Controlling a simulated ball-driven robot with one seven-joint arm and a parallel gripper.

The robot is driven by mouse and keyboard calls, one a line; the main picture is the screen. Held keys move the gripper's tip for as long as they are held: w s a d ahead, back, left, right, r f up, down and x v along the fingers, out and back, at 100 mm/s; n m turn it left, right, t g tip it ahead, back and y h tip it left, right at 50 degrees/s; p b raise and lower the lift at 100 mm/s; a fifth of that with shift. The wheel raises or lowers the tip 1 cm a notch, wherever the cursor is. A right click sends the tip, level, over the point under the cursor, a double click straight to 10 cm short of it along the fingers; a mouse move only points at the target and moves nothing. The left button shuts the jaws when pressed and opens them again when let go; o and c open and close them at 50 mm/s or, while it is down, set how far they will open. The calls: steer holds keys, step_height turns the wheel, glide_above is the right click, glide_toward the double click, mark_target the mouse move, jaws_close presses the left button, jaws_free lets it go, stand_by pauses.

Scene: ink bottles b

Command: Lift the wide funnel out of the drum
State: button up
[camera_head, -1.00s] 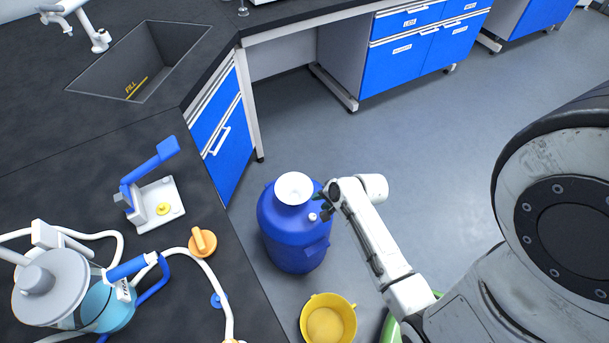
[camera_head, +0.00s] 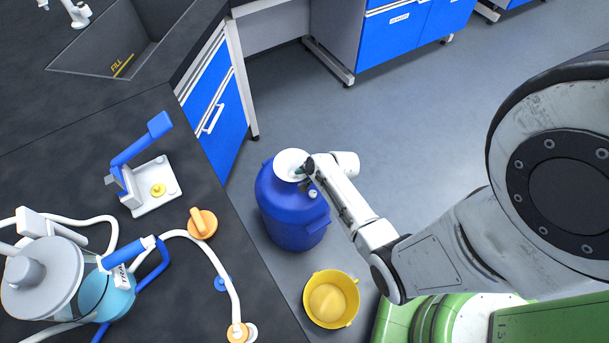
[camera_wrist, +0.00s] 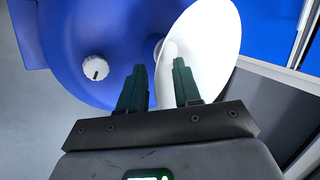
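The blue drum (camera_head: 292,215) stands on the floor beside the dark bench; it also fills the top of the wrist view (camera_wrist: 95,35). The white wide funnel (camera_head: 290,160) sits in the drum's top opening with its wide mouth up. In the wrist view the funnel's flared rim (camera_wrist: 215,45) is at the upper right. My gripper (camera_wrist: 160,85) is open, its two dark green fingers apart with part of the white funnel seen between them. In the head view my gripper (camera_head: 304,171) is at the funnel's right edge. Whether a finger touches it I cannot tell.
A white cap (camera_wrist: 94,67) sits on the drum's shoulder. A yellow bucket (camera_head: 331,299) stands on the floor in front of the drum. The bench (camera_head: 245,290) at left carries lab apparatus and hoses. Blue cabinets (camera_head: 222,110) stand behind.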

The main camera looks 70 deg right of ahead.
steer(key=shift+w+f, duration=0.15)
jaws_close()
stand_by(0.9)
